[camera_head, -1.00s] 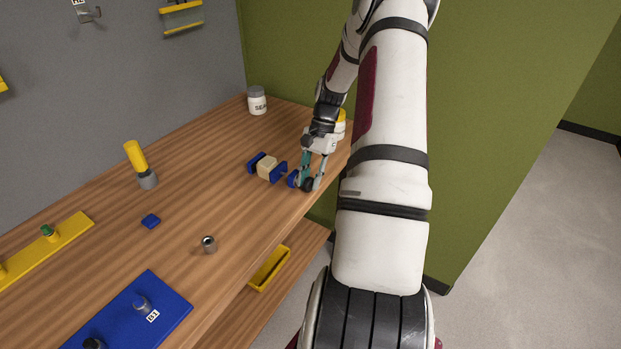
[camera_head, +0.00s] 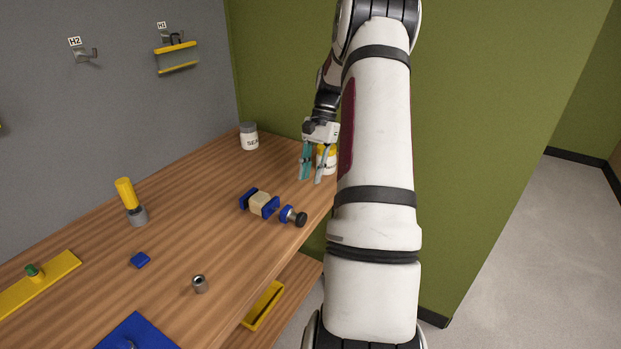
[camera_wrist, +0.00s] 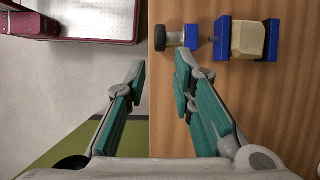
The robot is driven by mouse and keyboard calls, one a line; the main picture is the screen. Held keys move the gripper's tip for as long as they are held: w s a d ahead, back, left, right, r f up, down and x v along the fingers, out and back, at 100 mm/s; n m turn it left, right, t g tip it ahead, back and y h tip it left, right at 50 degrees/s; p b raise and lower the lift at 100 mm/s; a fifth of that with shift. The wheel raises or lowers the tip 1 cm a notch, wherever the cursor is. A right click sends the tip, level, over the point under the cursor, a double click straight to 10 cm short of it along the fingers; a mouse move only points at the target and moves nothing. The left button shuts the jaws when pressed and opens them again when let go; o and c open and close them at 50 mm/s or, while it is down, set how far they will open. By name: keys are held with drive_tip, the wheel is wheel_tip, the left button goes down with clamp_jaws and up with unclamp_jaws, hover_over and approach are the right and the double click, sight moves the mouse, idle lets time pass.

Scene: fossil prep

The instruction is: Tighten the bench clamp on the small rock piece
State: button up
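The bench clamp (camera_head: 270,205) is blue and sits near the bench's front edge. A pale beige rock piece (camera_head: 258,204) lies between its two blue jaws; both also show in the wrist view, the rock (camera_wrist: 248,40) beside the blue jaw (camera_wrist: 222,38). The clamp's black knob (camera_head: 300,219) with a blue collar faces the bench edge; in the wrist view the knob (camera_wrist: 160,38) is at the top. My gripper (camera_head: 311,178) is open and empty, raised above the bench behind the clamp. In the wrist view its teal-padded fingers (camera_wrist: 160,75) are apart, with the knob beyond them.
A white jar (camera_head: 249,137) stands at the back, and a yellow-and-white container (camera_head: 327,158) is partly behind my gripper. A yellow tray (camera_head: 263,305) is below the edge.

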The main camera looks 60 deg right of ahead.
wheel_tip(320, 180, up, 3)
drive_tip(key=h+p, duration=0.4)
drive_tip(key=h, duration=0.1)
hover_over(301, 214)
wheel_tip(301, 214, down, 14)
drive_tip(key=shift+r+p, duration=0.1)
drive_tip(key=shift+p, duration=0.65)
clamp_jaws()
